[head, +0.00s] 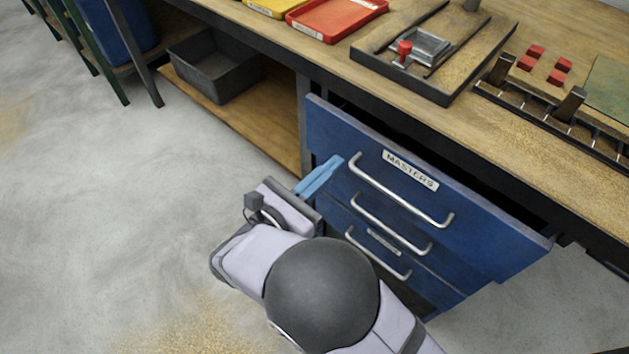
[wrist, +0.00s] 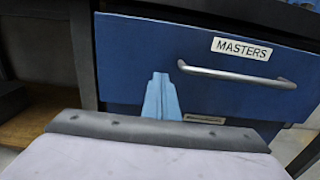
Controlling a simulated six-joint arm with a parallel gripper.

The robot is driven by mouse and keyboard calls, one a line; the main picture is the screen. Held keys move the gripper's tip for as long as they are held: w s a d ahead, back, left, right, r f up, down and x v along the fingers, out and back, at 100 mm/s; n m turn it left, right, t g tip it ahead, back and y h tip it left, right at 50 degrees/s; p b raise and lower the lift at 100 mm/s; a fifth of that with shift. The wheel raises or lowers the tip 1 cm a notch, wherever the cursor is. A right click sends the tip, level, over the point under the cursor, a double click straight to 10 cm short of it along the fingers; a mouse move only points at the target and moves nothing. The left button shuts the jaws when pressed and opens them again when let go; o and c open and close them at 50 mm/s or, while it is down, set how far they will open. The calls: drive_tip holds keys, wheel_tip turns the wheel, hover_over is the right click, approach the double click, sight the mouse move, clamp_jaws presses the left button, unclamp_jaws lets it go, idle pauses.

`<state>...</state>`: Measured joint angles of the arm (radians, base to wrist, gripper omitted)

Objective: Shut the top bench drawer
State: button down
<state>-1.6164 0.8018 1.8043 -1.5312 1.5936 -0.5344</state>
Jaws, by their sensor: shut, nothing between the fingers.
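The top bench drawer (head: 449,206) is blue, with a white MASTERS label and a silver bar handle (head: 400,190). It stands out from under the bench top, with a dark gap above its front. In the wrist view its front (wrist: 150,50) fills the middle. My gripper (head: 330,165), with light blue fingers, is shut and empty at the left part of the drawer front, left of the handle. In the wrist view my gripper (wrist: 159,78) points at the front just left of the handle's left end. I cannot tell whether the fingertips touch the front.
Lower drawers with silver handles (head: 390,225) sit below. The wooden bench top (head: 430,95) carries a red tray (head: 336,18), a dark fixture tray (head: 432,88) and a rack with red blocks. A grey bin (head: 215,68) stands on the shelf at left. The floor at left is clear.

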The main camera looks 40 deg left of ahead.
sight(346, 152)
drive_tip(key=shift+w, duration=0.8)
drive_tip(key=shift+w, duration=0.15)
drive_tip(key=w+p, duration=0.1)
drive_tip(key=w, duration=0.2)
drive_tip(key=shift+w, duration=0.3)
drive_tip(key=shift+w+r, duration=0.15)
drive_tip(key=shift+s+a, duration=0.1)
drive_tip(key=shift+s, duration=0.65)
drive_tip(key=s+p, duration=0.1)
drive_tip(key=s, duration=1.2)
